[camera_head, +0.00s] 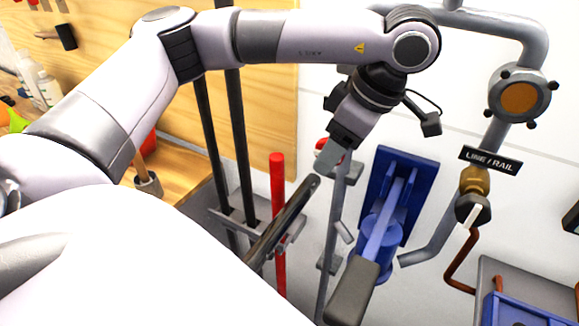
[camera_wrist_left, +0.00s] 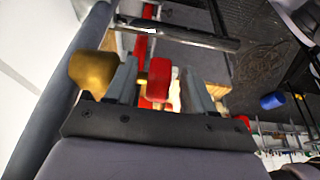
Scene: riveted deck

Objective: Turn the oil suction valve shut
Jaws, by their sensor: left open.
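My left gripper (camera_head: 330,156) reaches down in the middle of the head view, beside a thin grey upright pipe (camera_head: 333,215). A red handle (camera_head: 344,168) shows partly behind its fingers. In the left wrist view the fingers of this gripper (camera_wrist_left: 160,82) are apart, with the red valve handle (camera_wrist_left: 158,78) between them. A gap shows on each side of the handle, so the fingers do not seem closed on it. A rounded brass part (camera_wrist_left: 92,70) sits just left of the fingers. No label on this valve is readable. My right gripper is not in view.
A blue hand pump (camera_head: 380,235) with a long lever stands right of the gripper. A brass fitting (camera_head: 474,181) hangs under the LINE / RAIL sign (camera_head: 491,160). A red post (camera_head: 277,190) and dark bars stand left. A blue cylinder (camera_wrist_left: 272,101) lies farther off.

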